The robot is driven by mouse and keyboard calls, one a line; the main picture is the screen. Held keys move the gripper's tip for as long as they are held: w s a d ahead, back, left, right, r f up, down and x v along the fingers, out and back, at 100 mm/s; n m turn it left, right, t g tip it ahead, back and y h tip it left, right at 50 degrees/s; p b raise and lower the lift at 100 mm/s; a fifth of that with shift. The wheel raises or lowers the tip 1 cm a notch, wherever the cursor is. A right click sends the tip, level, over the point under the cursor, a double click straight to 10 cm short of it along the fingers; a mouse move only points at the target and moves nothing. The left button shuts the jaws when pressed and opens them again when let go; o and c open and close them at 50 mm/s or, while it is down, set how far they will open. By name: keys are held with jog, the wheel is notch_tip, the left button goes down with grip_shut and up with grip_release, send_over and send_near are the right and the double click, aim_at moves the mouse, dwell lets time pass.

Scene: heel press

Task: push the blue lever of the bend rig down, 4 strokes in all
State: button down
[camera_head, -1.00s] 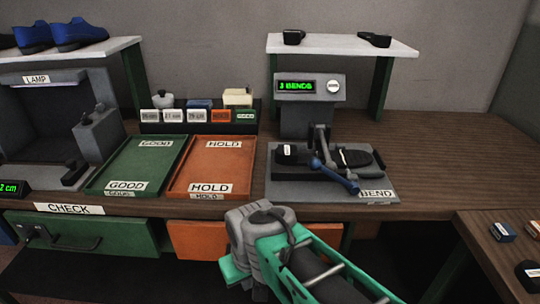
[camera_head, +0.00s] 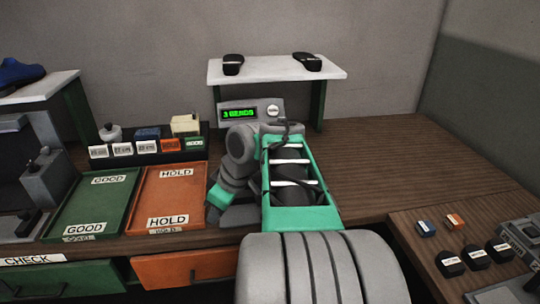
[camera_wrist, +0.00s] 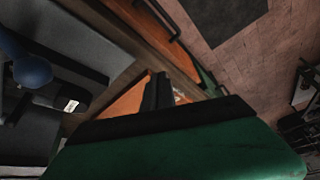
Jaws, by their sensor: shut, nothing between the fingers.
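The bend rig's display box (camera_head: 262,108) shows at the back of the bench in the head view and reads "3 BENDS". My arm covers most of the rig below it, and the lever is hidden there. In the wrist view, the lever's blue ball end (camera_wrist: 32,70) is at the upper left. A black shoe part with a white label (camera_wrist: 70,103) lies near it on the grey rig. My gripper (camera_wrist: 157,88) is shut and empty, to the right of the blue ball and apart from it in that picture. The head view hides my gripper behind my arm.
The green GOOD tray (camera_head: 52,215) and orange HOLD tray (camera_head: 135,205) are left of the rig. A white shelf (camera_head: 280,70) stands behind it. The bench to the right of my arm is clear. A side table (camera_head: 440,235) at the right holds small blocks.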

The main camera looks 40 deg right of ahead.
jog(key=s+d+r+n+t+p, duration=0.1)
jog(key=s+d+r+n+p, duration=0.1)
jog(key=s+d+r, duration=0.3)
jog(key=s+d+r+n+t+p, duration=0.1)
jog(key=s+d+r+n+p, duration=0.2)
jog(key=d+r, duration=0.7)
jog(key=s+d+p, duration=0.1)
jog(key=s+d, duration=0.1)
jog(key=d, duration=0.1)
jog(key=shift+s+r+p, duration=0.15)
jog(key=shift+s+p, duration=0.2)
jog(key=shift+s, duration=0.05)
